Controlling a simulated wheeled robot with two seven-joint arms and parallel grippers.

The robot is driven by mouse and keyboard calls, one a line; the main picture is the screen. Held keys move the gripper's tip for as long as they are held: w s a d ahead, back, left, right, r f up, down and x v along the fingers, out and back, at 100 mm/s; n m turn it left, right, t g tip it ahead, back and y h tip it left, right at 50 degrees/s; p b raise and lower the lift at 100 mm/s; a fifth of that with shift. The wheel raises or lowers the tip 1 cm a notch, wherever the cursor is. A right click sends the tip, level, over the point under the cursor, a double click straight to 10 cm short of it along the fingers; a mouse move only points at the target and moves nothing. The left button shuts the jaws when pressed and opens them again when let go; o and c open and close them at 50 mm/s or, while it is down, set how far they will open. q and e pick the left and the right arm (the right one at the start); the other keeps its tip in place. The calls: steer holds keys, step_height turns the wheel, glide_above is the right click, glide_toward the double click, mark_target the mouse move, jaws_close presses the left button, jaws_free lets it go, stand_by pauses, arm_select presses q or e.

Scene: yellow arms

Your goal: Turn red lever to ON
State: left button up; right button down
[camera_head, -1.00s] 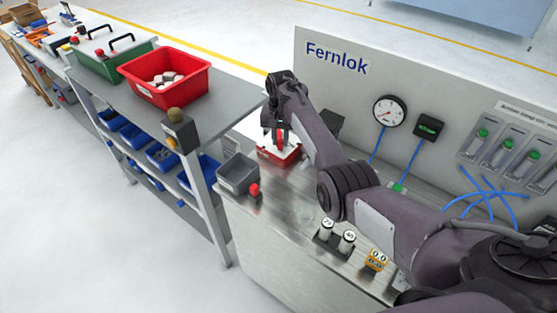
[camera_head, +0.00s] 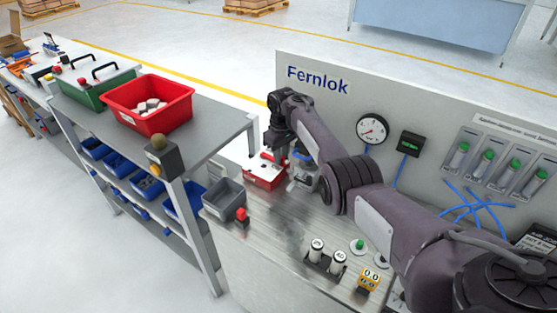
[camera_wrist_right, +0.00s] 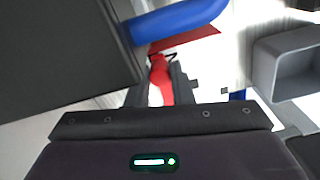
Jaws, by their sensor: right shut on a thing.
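My right gripper (camera_head: 279,148) is at the red-and-white box (camera_head: 263,179) on the metal bench, reaching down beside its right side. In the right wrist view, the red lever (camera_wrist_right: 160,77) lies between the two fingers (camera_wrist_right: 159,90), and the gripper is shut on it. In the head view the lever is mostly hidden by the gripper and arm. I cannot read any ON marking. My left gripper is in neither view.
A blue-handled fitting (camera_head: 303,156) sits close to the right of the gripper; a thick blue part (camera_wrist_right: 180,20) shows in the wrist view. A grey bin (camera_head: 222,199) and red knob (camera_head: 241,215) stand at the bench's left edge. The Fernlok panel (camera_head: 400,100) rises behind.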

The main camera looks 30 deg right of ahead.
steer(key=shift+w+d+n, duration=0.15)
steer(key=shift+d+n, duration=0.05)
steer(key=shift+n, duration=0.2)
steer(key=shift+r, duration=0.15)
steer(key=c, duration=1.3)
jaws_free()
steer(key=shift+w+b, duration=0.1)
steer(key=shift+b, duration=0.2)
step_height(320, 180, up, 8)
steer(key=p, duration=0.7)
steer(key=shift+p, duration=0.35)
steer(key=shift+f, duration=0.2)
